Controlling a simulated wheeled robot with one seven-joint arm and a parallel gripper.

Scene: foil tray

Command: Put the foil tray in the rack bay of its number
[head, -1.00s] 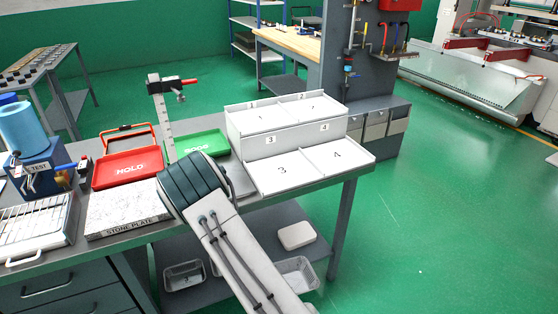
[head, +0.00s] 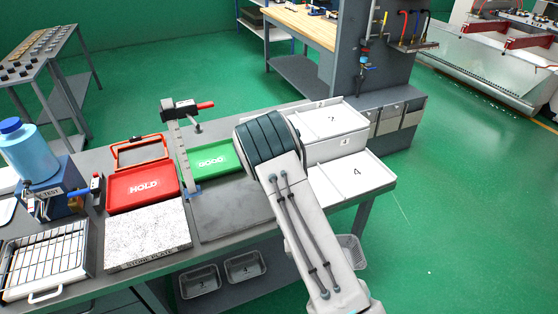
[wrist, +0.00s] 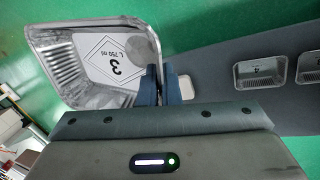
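The foil tray (wrist: 95,60) fills the upper left of the wrist view. It is a shiny open tray with a white diamond label reading 3 and "L 750 ml". My gripper (wrist: 160,88) is shut on the tray's rim at its right side. The white rack (head: 326,150) stands at the right end of the bench. Its lower right bay, marked 4 (head: 357,171), shows empty. The lower left bay is hidden behind my arm. Two upper bays (head: 332,119) show partly behind.
Foil trays (head: 200,281) (head: 245,266) lie on the shelf under the bench; trays also show in the wrist view (wrist: 257,73). A green GOOD tray (head: 215,160), red HOLD tray (head: 140,188), stone plate (head: 148,236) and upright post with clamp (head: 181,150) stand left of my arm.

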